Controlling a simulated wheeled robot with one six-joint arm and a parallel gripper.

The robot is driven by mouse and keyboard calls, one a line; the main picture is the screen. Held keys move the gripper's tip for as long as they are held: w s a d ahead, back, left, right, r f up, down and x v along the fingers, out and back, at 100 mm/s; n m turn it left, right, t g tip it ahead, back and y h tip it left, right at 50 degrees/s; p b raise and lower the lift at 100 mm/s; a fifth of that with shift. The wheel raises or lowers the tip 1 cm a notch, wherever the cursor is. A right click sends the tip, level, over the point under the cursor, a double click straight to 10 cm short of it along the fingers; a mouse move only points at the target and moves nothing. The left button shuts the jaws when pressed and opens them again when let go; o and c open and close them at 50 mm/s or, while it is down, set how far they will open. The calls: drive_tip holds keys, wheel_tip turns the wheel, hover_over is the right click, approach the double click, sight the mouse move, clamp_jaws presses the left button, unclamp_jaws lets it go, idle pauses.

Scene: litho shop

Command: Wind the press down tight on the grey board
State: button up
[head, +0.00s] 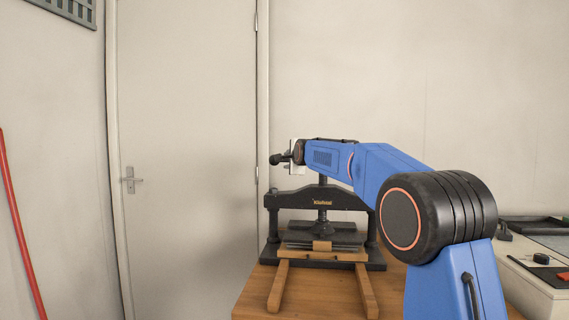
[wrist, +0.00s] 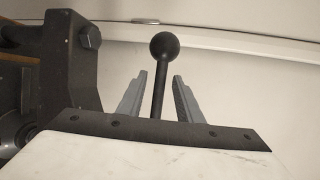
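The black press (head: 318,198) stands on a wooden bench, its screw rising under my arm. Below the crossbeam, dark flat layers (head: 322,236) lie on the bed. The press handle ends in a black ball (head: 276,160), left of my gripper (head: 291,157). In the wrist view, the handle's ball (wrist: 164,45) stands beyond the fingertips, and its rod runs between the two grey fingers of my gripper (wrist: 160,76). The fingers are open, with gaps on both sides of the rod.
Two wooden rails (head: 278,287) reach forward from the press on the bench (head: 312,300). A closed door (head: 185,150) is behind to the left. A pale unit (head: 535,280) with dark trays stands at the right. A red hose (head: 18,225) hangs at far left.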

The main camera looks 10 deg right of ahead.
drive_tip(key=shift+w+a+f, duration=0.1)
drive_tip(key=shift+w+f, duration=0.05)
drive_tip(key=shift+w, duration=0.8)
drive_tip(key=shift+w+a+f, duration=0.1)
drive_tip(key=shift+w+f, duration=0.1)
drive_tip(key=shift+w, duration=0.8)
drive_tip(key=shift+w+a+f, duration=0.1)
drive_tip(key=shift+w+f, duration=0.05)
drive_tip(key=shift+w, duration=0.8)
clamp_jaws()
